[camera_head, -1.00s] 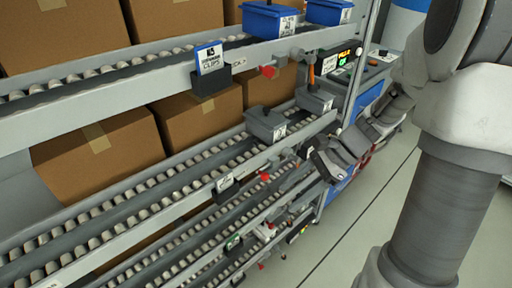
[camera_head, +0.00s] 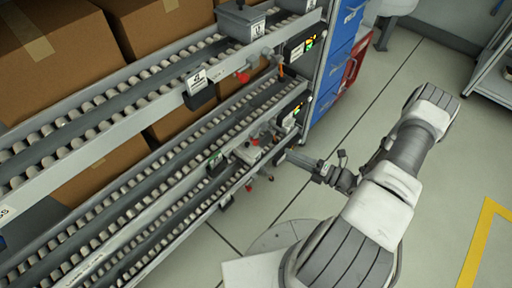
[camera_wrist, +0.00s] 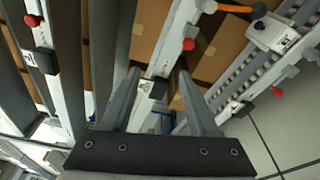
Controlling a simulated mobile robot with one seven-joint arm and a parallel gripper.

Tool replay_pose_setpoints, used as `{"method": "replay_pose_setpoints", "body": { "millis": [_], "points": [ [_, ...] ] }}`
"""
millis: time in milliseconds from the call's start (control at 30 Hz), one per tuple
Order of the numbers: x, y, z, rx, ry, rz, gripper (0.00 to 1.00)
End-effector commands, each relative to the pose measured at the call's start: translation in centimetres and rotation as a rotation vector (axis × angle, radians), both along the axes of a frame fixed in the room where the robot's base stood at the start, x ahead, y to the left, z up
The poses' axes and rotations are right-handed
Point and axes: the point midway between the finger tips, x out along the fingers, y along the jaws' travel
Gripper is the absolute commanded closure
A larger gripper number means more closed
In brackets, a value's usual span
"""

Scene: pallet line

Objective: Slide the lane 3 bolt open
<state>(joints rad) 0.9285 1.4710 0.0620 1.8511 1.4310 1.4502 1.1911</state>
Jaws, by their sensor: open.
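Red-knobbed bolts sit along the rack's front rails. In the head view one red knob (camera_head: 243,76) is on the upper rail, and another (camera_head: 249,187) is lower down. The lane numbers are too small to read, so I cannot tell which is lane 3. My gripper (camera_head: 290,156) is beside the rack's right end, just right of the lower rails. In the wrist view my gripper (camera_wrist: 158,72) is open and empty, its fingers toward the rails. A red knob (camera_wrist: 189,44) appears just beyond the right fingertip, with a black block (camera_wrist: 158,88) between the fingers.
Cardboard boxes (camera_head: 60,40) fill the rack behind the roller lanes (camera_head: 110,112). A grey bin (camera_head: 240,20) sits on the upper lane. Blue bins (camera_head: 340,40) stand past the rack's end.

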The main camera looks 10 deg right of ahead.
Motion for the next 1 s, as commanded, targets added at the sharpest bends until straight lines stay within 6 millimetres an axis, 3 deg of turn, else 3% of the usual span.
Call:
{"method": "replay_pose_setpoints", "body": {
  "millis": [33,133,267,433,1000],
  "points": [
    [-0.4,-0.1,-2.2,0.051,0.032,-0.049,0.39],
    [-0.9,-0.5,-4.5,0.12,0.078,-0.121,0.39],
    [-1.2,-0.6,-5.9,0.17,0.106,-0.172,0.39],
    [-0.3,0.0,-6.3,0.183,0.114,-0.184,0.39],
    [9.2,7.0,-6.3,0.179,0.111,-0.177,0.39]
  ]
}}
